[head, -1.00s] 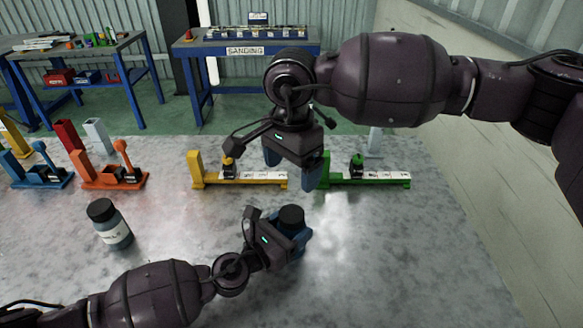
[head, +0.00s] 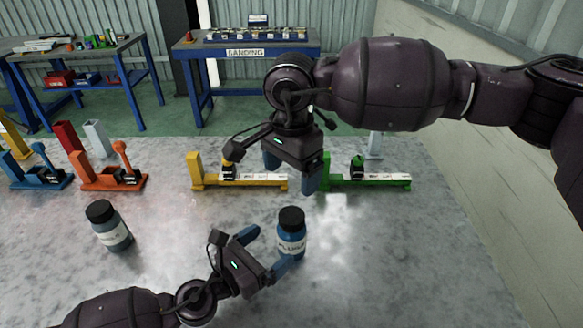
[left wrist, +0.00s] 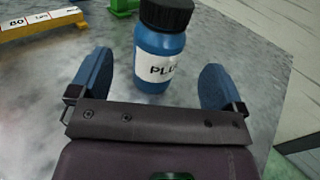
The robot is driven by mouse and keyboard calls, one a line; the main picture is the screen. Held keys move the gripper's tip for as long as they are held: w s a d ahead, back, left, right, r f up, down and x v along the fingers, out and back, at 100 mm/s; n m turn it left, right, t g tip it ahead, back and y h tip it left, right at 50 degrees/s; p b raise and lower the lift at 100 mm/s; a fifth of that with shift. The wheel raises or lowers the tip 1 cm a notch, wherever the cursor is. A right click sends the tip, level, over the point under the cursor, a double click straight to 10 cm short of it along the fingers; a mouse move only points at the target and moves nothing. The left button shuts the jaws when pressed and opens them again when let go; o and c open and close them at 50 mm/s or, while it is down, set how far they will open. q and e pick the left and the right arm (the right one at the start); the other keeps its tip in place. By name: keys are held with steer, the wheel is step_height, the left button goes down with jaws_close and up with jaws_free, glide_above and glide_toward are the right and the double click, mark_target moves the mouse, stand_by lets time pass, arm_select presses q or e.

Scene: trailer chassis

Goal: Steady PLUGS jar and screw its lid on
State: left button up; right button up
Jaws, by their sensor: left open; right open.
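The PLUGS jar (head: 291,241) is a blue bottle with a white label and stands upright on the grey table. Its black lid (head: 291,217) sits on top; whether it is tight I cannot tell. In the left wrist view the jar (left wrist: 158,62) stands just beyond and between my fingertips. My left gripper (head: 262,247) is open, low over the table, left of the jar and apart from it. It also shows in the left wrist view (left wrist: 158,82). My right gripper (head: 289,172) is open and empty, fingers down, above and behind the jar.
A second dark jar (head: 112,231) with a black lid stands at left. Yellow (head: 250,180) and green (head: 370,180) fixtures stand behind; orange (head: 112,175) and blue (head: 40,178) ones stand at far left. The table's right part is clear.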

arm_select(q)
steer(key=shift+v, duration=1.85)
